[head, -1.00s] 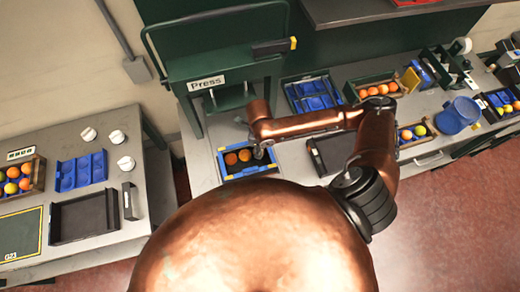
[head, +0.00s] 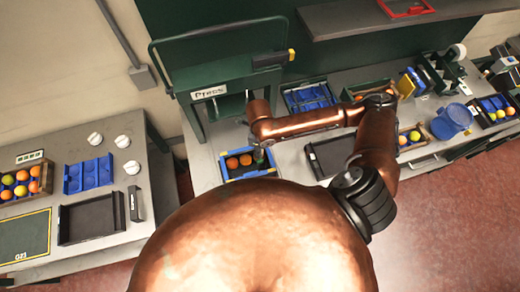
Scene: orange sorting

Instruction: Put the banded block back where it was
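My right arm comes in from the right, and its gripper (head: 260,158) hangs at the right side of a blue-rimmed tray (head: 224,168) that holds two oranges (head: 239,161). A small dark greenish shape shows at the fingertips, too small to tell whether it is a block or part of the gripper. I cannot tell whether the fingers are open or shut. A dark upright block with a pale mark (head: 134,205) stands on the left table beside a black tray (head: 92,217); I cannot tell if it is the banded block. My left gripper is out of view.
The press (head: 215,92) stands behind the blue-rimmed tray. A blue slotted tray (head: 310,97), an empty dark tray (head: 325,158) and a blue jug (head: 452,121) are to its right. White knobs (head: 122,141) and a fruit crate (head: 45,175) are on the left table.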

